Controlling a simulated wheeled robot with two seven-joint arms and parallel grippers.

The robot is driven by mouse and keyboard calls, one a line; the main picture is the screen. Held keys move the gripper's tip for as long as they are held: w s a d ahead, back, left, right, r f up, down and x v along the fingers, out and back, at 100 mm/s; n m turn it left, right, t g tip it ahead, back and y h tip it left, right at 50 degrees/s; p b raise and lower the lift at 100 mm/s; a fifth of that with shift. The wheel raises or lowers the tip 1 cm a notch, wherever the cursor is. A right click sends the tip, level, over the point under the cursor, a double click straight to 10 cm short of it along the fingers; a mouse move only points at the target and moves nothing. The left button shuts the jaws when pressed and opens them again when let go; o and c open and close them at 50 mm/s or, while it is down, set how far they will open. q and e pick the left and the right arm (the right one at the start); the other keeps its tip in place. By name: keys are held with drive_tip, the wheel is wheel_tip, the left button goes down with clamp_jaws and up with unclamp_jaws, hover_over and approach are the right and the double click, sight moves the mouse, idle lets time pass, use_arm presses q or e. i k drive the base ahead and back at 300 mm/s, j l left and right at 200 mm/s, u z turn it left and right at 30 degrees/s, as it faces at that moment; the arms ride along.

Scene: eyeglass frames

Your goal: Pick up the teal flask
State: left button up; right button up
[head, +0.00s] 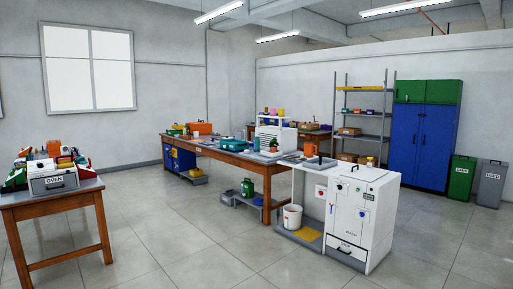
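I cannot make out a teal flask for certain. A teal object (233,145), low and wide, lies on the long wooden workbench (205,150); it is too small to tell what it is. A green container (247,187) stands low under the right part of that bench. Neither of my grippers is in view.
A wooden table (52,196) at left carries a box labelled OVEN (53,181) and several colourful items. A white cabinet (361,218) stands at right beside a white bucket (292,216). Blue lockers (420,145) and bins (490,183) line the back right. The tiled floor (170,235) between is clear.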

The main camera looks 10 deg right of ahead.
sight(255, 140)
drive_tip(key=i, duration=6.45)
drive_tip(key=i+j+z, duration=0.1)
drive_tip(key=i+z, duration=0.15)
drive_tip(key=i, duration=0.25)
drive_tip(key=i+j+z, duration=0.3)
drive_tip(key=i, duration=0.2)
drive_tip(key=i+j+z, duration=0.25)
drive_tip(key=i, duration=0.25)
